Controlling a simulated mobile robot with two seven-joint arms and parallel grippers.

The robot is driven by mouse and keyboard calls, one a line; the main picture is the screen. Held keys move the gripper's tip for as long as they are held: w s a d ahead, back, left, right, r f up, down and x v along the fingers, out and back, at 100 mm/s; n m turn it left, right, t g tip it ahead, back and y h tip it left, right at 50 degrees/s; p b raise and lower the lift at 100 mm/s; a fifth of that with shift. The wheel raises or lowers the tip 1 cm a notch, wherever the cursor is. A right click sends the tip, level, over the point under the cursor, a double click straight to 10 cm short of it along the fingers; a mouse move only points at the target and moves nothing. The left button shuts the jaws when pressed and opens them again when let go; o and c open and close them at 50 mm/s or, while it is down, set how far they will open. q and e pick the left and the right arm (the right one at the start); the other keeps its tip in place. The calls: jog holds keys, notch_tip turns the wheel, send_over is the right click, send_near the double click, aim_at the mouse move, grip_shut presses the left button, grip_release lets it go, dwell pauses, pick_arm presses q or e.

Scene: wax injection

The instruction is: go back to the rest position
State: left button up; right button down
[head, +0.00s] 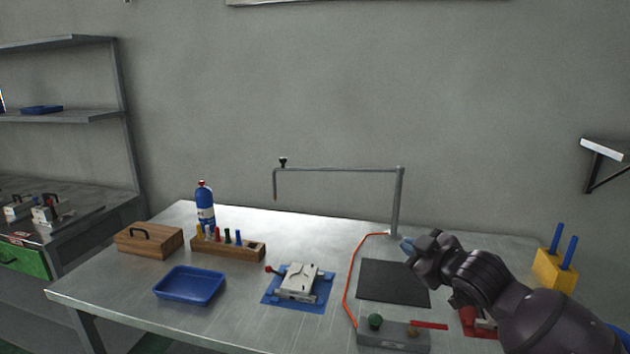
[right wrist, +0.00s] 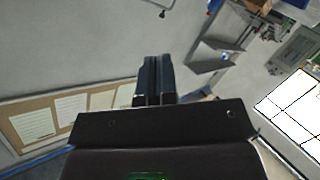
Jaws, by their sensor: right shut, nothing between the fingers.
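My right gripper (head: 407,246) is raised over the right part of the metal table (head: 225,325), in front of the dark mat as I see it. In the right wrist view its two dark blue fingers (right wrist: 154,78) are together, with nothing between them. It points toward the left in the head view. My left gripper shows in neither view.
On the table stand a blue tray (head: 190,286), a wooden box (head: 149,240), a metal mould (head: 298,282) on a blue mat, a dark mat (head: 385,278), a control box (head: 393,336) and a tall bent metal pole (head: 399,200). A yellow block (head: 554,270) is at right.

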pick_arm(q)
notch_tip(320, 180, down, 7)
jog(key=b, duration=0.5)
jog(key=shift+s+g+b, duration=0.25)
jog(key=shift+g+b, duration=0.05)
jog(key=shift+b, duration=0.05)
pick_arm(e)
jog(key=s+d+f+m+g+h, duration=0.1)
jog(key=s+d+f+m+h, duration=0.1)
jog(key=s+f, duration=0.9)
jog(key=s+d+f+m+g+h, duration=0.1)
jog(key=s+d+f+m+h, duration=0.1)
jog(key=s+f, duration=1)
jog(key=s+d+f+m+g+h, duration=0.1)
jog(key=s+d+f+m, duration=0.3)
jog(key=s+f, duration=0.7)
notch_tip(320, 180, down, 5)
jog(key=shift+s+f+m+h, duration=0.2)
jog(key=shift+m+h, duration=0.3)
jog(key=shift+m, duration=0.6)
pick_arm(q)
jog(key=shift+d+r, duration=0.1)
